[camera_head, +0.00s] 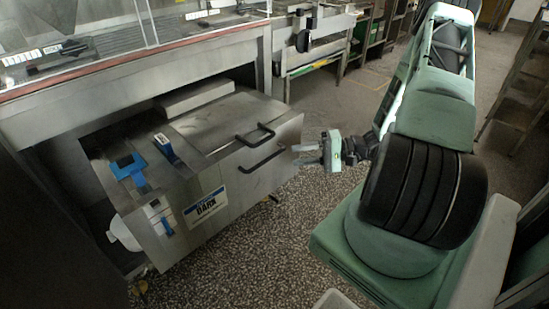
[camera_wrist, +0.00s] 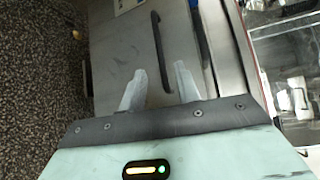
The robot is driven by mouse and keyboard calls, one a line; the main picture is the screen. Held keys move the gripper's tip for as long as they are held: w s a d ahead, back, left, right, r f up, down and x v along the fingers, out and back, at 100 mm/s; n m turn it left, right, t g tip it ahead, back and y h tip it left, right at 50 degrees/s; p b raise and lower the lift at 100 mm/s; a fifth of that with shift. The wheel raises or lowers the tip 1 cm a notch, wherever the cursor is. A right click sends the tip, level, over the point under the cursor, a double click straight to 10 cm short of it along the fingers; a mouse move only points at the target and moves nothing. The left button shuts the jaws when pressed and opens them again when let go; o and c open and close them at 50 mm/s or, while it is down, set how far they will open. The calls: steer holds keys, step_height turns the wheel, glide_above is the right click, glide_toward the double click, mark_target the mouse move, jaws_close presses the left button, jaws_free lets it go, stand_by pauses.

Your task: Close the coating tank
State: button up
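The coating tank (camera_head: 222,185) is a steel box with a "DARK" label, standing out from under the machine frame in the head view. Its lid (camera_head: 215,118) looks flat on top. One dark handle (camera_head: 255,135) sits at the lid's front edge, and another, the front handle (camera_head: 262,160), is on the front panel. My gripper (camera_head: 300,154) is beside the panel's right end.
The machine frame (camera_head: 150,85) with a red-brown edge rises behind the tank, with a dark recess below. Blue-handled items (camera_head: 130,168) sit on the tank's left part. A white bucket (camera_head: 124,232) stands at its left. Speckled floor (camera_head: 290,225) is free in front.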

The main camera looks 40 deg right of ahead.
steer(key=x, duration=0.8)
jaws_close()
